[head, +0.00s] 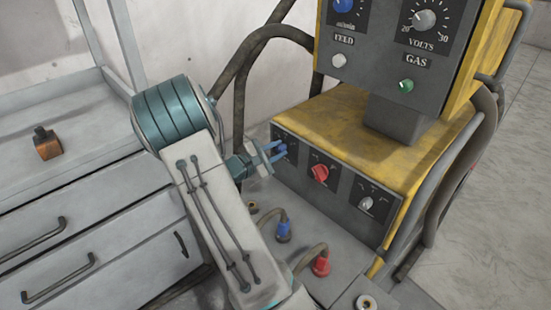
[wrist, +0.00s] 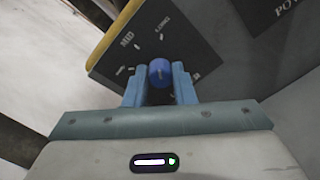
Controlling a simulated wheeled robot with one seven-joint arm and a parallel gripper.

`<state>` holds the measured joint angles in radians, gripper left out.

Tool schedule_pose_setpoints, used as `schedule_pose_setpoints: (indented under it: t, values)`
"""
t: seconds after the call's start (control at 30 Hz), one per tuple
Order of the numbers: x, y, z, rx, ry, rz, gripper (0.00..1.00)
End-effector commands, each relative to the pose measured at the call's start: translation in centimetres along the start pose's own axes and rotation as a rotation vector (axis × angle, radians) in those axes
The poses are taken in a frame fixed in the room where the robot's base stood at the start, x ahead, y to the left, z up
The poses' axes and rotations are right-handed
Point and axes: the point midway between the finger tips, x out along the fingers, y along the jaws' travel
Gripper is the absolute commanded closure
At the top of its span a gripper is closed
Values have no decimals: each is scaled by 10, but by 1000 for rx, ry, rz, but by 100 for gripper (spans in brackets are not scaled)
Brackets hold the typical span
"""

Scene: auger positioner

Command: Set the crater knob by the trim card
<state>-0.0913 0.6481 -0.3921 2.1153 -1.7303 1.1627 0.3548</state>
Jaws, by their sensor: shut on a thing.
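My gripper (head: 273,153) is shut on a small blue knob (head: 282,148) on the left end of the lower dark panel (head: 338,190). In the wrist view the blue knob (wrist: 160,72) sits between the two blue fingers of my gripper (wrist: 160,88). Its pale pointer mark is partly visible. The dial around it carries the word MID and another small word that I cannot read surely; the fingers hide part of the scale. A red knob (head: 320,173) and a grey-white knob (head: 366,204) are further right on the panel. I see no clear trim card.
Above is a yellow-edged control box with a VOLTS knob (head: 424,20), a blue knob (head: 345,5) and a green GAS button (head: 406,85). Blue (head: 283,232) and red (head: 321,266) cable plugs stand below the panel. An orange-brown block (head: 47,144) lies on the grey bench at left.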

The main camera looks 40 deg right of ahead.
Motion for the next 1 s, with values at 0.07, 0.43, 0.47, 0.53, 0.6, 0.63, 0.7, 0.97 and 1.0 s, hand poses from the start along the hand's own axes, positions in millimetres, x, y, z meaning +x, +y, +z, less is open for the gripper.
schedule_pose_setpoints:
  t: [0.07, 0.43, 0.47, 0.53, 0.6, 0.63, 0.7, 0.97, 1.0]
  values:
    - [1, -4, -3, 57, 3, 2, 100]
    - [0, -2, -1, 227, 14, 12, 100]
    - [0, -2, -1, 233, 15, 13, 100]
    - [0, -2, -1, 246, 16, 13, 100]
    - [0, -1, 0, 255, 16, 14, 100]
    - [0, -1, 0, 257, 16, 14, 100]
    - [0, -1, 0, 261, 17, 14, 100]
    - [0, -1, 0, 261, 17, 14, 100]
    - [0, -1, 0, 261, 17, 14, 100]
